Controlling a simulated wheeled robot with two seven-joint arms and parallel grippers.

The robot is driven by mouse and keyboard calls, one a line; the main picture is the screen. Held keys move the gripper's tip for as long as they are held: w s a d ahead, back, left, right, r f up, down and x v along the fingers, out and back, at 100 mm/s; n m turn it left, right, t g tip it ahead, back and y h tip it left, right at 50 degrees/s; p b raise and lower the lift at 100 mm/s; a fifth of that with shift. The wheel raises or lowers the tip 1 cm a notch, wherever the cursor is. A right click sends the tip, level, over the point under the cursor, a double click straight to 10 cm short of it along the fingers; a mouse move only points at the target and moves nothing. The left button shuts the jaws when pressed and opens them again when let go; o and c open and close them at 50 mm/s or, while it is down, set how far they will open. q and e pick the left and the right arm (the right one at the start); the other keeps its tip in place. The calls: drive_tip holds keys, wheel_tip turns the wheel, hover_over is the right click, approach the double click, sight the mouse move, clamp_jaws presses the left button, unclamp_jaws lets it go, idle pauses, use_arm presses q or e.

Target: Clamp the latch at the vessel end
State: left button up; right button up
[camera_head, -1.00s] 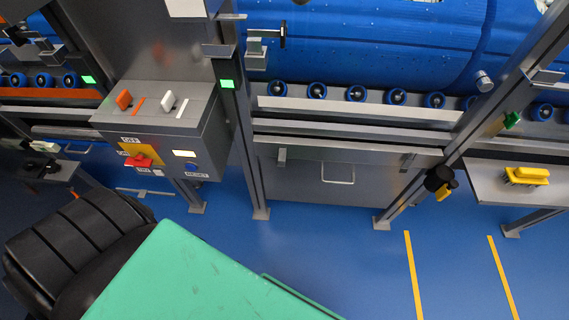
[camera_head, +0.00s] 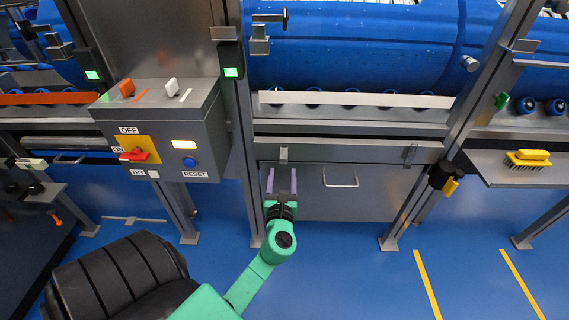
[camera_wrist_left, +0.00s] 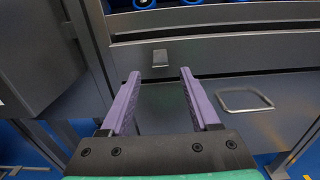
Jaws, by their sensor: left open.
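My left gripper (camera_head: 282,180) has two purple fingers. It is open and empty in front of a grey hinged panel (camera_head: 335,205), and its fingertips point up toward a small grey latch tab (camera_head: 284,154) at the panel's upper left. In the left wrist view the gripper (camera_wrist_left: 160,88) is spread, with the tab (camera_wrist_left: 160,57) just beyond and between the fingertips, not touched. A second latch (camera_head: 410,155) sits at the panel's upper right. A bracket with a black-ended lever (camera_head: 268,20) stands higher up, in front of the blue vessel (camera_head: 370,50). My right gripper is not in view.
A control box (camera_head: 165,125) with a red switch and blue button stands left of the gripper, beside a steel post (camera_head: 240,140). The panel has a bar handle (camera_head: 341,184). A yellow brush (camera_head: 528,158) lies on a shelf at right.

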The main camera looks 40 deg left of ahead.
sight(283, 162)
use_arm(q)
drive_tip(key=x, duration=0.6)
drive_tip(key=shift+w, duration=0.1)
drive_tip(key=shift+c, duration=0.3)
clamp_jaws()
drive_tip(key=shift+f, duration=0.1)
